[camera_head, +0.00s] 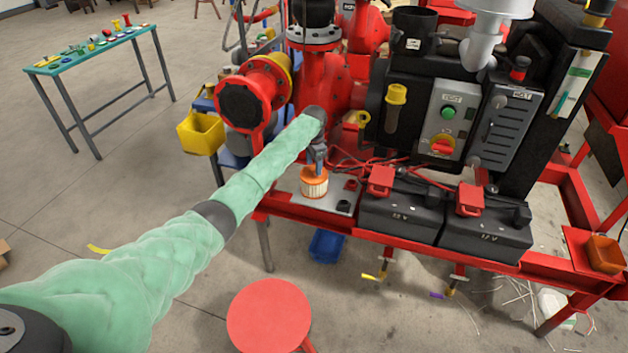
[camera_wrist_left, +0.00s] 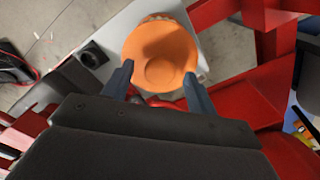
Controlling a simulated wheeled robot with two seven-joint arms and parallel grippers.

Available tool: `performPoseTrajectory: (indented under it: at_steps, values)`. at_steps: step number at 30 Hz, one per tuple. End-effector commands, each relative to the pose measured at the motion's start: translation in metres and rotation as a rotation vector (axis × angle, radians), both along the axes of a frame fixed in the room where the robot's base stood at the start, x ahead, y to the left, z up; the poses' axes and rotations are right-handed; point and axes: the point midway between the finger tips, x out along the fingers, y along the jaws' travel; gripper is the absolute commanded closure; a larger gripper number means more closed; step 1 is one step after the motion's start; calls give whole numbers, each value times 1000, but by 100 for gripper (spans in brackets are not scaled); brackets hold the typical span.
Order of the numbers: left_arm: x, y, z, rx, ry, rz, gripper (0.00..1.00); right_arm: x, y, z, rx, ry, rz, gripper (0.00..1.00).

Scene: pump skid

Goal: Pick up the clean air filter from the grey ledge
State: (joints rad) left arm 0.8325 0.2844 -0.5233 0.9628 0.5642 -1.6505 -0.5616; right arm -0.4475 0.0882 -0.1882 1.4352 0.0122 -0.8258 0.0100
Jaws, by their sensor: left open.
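The clean air filter (camera_head: 314,182) has an orange top and a pale pleated body. It stands upright on the grey ledge (camera_head: 290,184) at the left end of the red skid. My left gripper (camera_head: 318,160) is directly above the filter, pointing down. In the left wrist view, the filter's round orange cap (camera_wrist_left: 160,56) shows between and just beyond the two open fingers (camera_wrist_left: 158,82). The fingers lie at its left and right edges; I cannot tell whether they touch it. My right gripper is not in view.
Two black batteries (camera_head: 485,238) with red terminal covers stand right of the ledge. Red pump pipework (camera_head: 325,85) rises behind my gripper. A red round stool (camera_head: 269,316) stands on the floor in front. A green-topped table (camera_head: 90,50) is far left.

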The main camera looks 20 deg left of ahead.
Motion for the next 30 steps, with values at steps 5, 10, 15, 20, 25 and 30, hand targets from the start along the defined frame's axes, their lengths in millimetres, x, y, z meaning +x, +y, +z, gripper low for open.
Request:
performPoseTrajectory:
  at_steps: [5, 10, 15, 20, 25, 30]
  values:
    - [0, 0, -7, 0, 0, 0, 42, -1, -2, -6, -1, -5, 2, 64]
    - [0, 0, -7, 0, 0, 0, 42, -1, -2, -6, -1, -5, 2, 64]
    - [0, 0, -7, 0, 0, 0, 71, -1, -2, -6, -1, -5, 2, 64]
    - [0, 0, -7, 0, 0, 0, 100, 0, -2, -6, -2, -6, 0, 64]
    - [0, 0, -6, -1, -1, 0, 100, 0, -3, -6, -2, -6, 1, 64]
    - [0, 0, -4, 0, -1, 0, 100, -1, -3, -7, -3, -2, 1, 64]
